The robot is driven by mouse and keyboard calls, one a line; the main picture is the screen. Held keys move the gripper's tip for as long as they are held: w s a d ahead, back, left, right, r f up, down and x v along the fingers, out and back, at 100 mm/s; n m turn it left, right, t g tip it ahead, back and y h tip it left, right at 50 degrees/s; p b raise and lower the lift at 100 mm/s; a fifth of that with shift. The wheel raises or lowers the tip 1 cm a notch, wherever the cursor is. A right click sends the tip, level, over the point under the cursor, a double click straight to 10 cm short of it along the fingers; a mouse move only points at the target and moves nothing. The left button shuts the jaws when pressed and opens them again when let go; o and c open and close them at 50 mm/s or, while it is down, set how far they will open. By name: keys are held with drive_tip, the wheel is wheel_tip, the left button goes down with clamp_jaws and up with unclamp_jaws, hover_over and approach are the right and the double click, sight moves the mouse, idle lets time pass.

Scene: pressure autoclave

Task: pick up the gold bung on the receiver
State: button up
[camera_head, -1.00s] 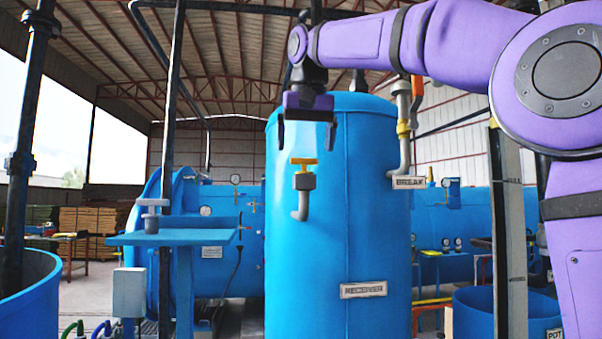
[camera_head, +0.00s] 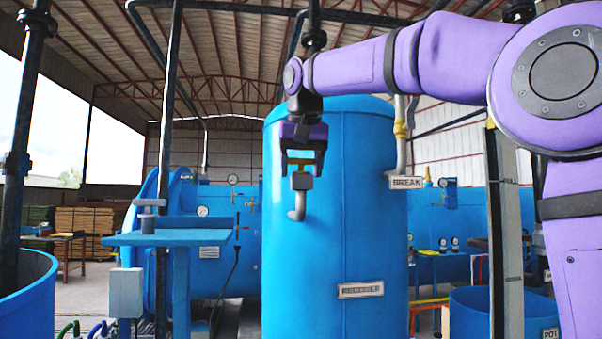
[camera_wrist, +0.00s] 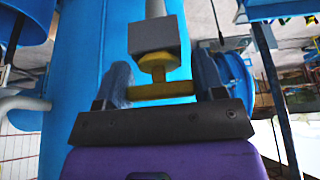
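The gold bung (camera_head: 301,161) is a T-shaped yellow piece seated on the grey square fitting (camera_head: 302,181) of a bent pipe on the front of the blue receiver (camera_head: 360,240). My gripper (camera_head: 302,165) points down over it, one finger at each end of the bung's crossbar. In the wrist view the bung (camera_wrist: 160,89) lies between the fingertips (camera_wrist: 162,82), and both fingers appear to meet the bar's ends. The gripper looks shut on the bung. The bung's stem still meets the fitting (camera_wrist: 154,38).
A blue stand with a small plate (camera_head: 185,238) is left of the receiver. A grey and yellow pipe (camera_head: 400,130) runs down its right side above a BREAK label (camera_head: 406,183). A dark post (camera_head: 165,110) stands at left. Open air lies in front of the receiver.

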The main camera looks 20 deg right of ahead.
drive_tip(key=shift+c, duration=1)
drive_tip(key=shift+r, duration=0.15)
